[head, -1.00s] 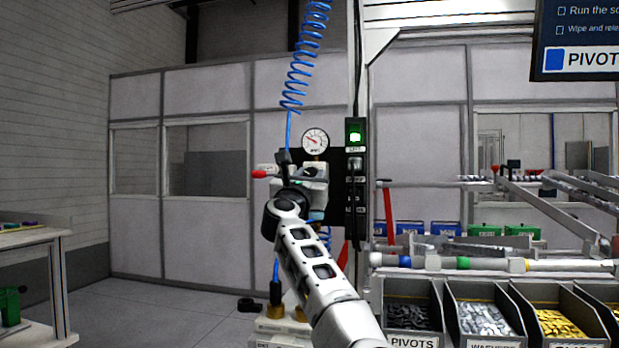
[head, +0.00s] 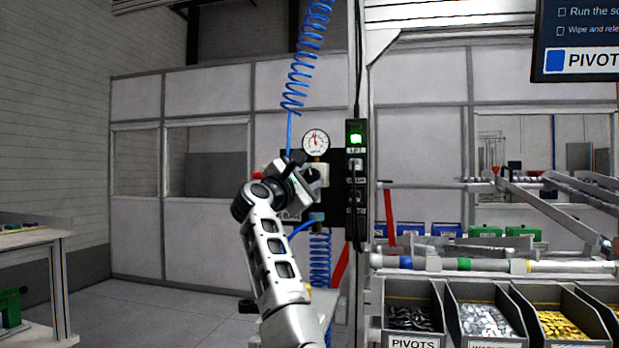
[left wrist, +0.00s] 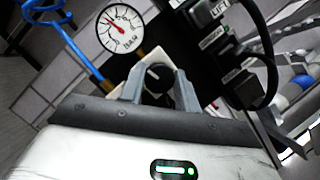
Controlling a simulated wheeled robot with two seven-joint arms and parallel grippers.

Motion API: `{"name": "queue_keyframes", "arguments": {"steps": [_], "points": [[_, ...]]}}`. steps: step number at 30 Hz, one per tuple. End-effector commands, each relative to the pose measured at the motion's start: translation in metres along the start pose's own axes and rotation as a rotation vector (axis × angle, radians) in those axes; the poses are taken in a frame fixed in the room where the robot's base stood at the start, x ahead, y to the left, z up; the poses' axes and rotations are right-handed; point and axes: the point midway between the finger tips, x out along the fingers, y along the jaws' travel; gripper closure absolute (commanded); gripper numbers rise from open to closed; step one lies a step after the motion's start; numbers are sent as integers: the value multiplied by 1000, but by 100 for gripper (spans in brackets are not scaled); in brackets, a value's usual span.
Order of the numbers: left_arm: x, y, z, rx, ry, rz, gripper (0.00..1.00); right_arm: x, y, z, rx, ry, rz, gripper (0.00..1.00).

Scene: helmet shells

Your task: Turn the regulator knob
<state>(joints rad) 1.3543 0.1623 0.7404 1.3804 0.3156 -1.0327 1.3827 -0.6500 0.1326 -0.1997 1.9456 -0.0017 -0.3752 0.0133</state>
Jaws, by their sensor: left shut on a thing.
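The regulator knob (left wrist: 157,76) is a dark round knob with a pale mark, on a pale regulator body (left wrist: 149,58) in the left wrist view. My left gripper (left wrist: 161,82) has a finger on each side of the knob and is shut on it. In the head view my left gripper (head: 309,178) is at the regulator, and the gripper and wrist hide the knob there. The round white pressure gauge (head: 316,142) sits just above the regulator; its needle points nearly straight up in the head view. It also shows in the left wrist view (left wrist: 121,29). My right gripper is not in view.
A blue coiled hose (head: 303,75) hangs above my left wrist. A black switch box (head: 355,180) with a green light stands right beside the regulator. Bins of parts (head: 413,343) line the lower right. A side table (head: 40,243) stands at the far left.

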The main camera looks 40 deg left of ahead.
Motion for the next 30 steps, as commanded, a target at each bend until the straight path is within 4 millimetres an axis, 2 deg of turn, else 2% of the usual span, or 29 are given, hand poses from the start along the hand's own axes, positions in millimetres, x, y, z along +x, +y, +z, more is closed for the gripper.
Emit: {"name": "queue_keyframes", "arguments": {"steps": [30], "points": [[0,2,0,883,2,-370,91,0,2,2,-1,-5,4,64]]}}
